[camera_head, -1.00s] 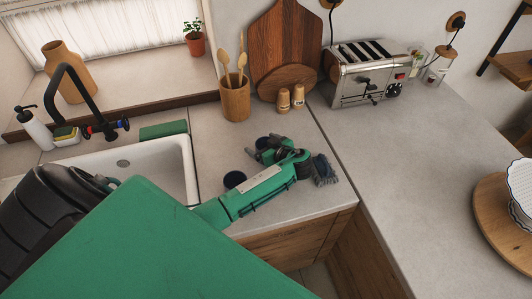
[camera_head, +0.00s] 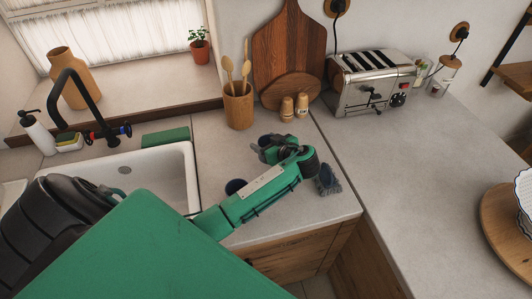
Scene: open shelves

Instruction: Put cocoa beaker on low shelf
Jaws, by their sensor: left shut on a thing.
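My left gripper (camera_head: 264,149) is at the end of the green arm, above the counter between the sink and the toaster. It is shut on a dark blue cup-like thing (camera_head: 267,140), mostly hidden by the fingers and wrist. A second dark blue round cup (camera_head: 235,187) stands on the counter beside the green forearm, partly covered by it. Neither carries a readable label, so I cannot tell for certain which is the cocoa beaker. A wooden shelf (camera_head: 515,72) shows at the right edge; I cannot tell whether it is the low one. My right gripper is out of view.
A blue-grey brush (camera_head: 329,181) is right of my wrist. A utensil pot (camera_head: 238,106), two small shakers (camera_head: 294,106), cutting boards (camera_head: 288,45) and a toaster (camera_head: 371,82) line the back. The sink (camera_head: 150,173) is left. The right counter is mostly clear up to a round board (camera_head: 497,216).

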